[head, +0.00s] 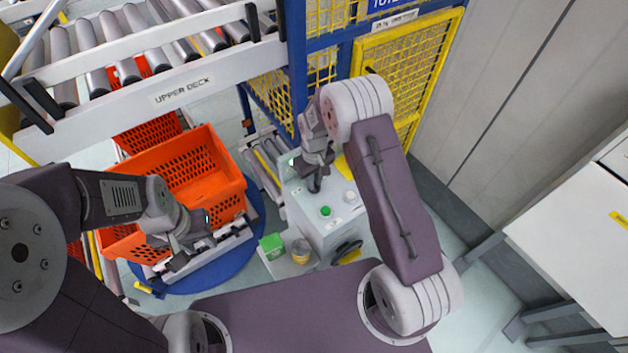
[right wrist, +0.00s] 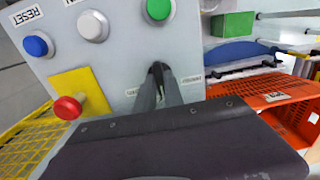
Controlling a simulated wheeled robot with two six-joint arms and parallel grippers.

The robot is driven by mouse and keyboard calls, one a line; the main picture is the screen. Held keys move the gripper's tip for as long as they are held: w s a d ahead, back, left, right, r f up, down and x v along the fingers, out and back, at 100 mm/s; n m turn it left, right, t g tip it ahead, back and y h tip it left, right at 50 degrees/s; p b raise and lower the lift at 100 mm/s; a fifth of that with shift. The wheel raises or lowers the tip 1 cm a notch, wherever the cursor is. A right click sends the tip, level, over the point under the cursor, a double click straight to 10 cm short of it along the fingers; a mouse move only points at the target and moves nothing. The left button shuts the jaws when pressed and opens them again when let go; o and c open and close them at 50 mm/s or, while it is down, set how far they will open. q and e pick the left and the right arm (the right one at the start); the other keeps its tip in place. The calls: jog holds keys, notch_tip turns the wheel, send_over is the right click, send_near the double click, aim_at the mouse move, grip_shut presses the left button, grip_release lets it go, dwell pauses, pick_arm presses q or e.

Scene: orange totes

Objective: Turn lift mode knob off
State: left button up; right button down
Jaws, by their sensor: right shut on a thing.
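The grey control box (head: 303,215) stands below the blue and yellow cage. It also fills the upper part of the right wrist view (right wrist: 115,65). My right gripper (head: 314,184) reaches down to the top of the box. In the right wrist view its fingers (right wrist: 160,78) are shut at a small dark knob between two small labels. The fingers hide most of the knob, so its pointing direction is not clear. My left gripper (head: 186,245) hangs over the front of an orange tote (head: 190,160); its jaw opening is not clear.
Near the knob are a green button (right wrist: 159,8), a white button (right wrist: 93,26), a blue button (right wrist: 38,43) and a red mushroom button (right wrist: 68,107) on a yellow plate. A green box (head: 271,245) sits beside the control box. A roller conveyor (head: 130,40) stands upper left.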

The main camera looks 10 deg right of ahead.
jog(key=c, duration=1.4)
grip_release()
jog(key=shift+w+r, duration=0.1)
jog(key=shift+r, duration=0.05)
jog(key=shift+c, duration=0.2)
notch_tip(320, 180, up, 9)
jog(key=b, duration=0.3)
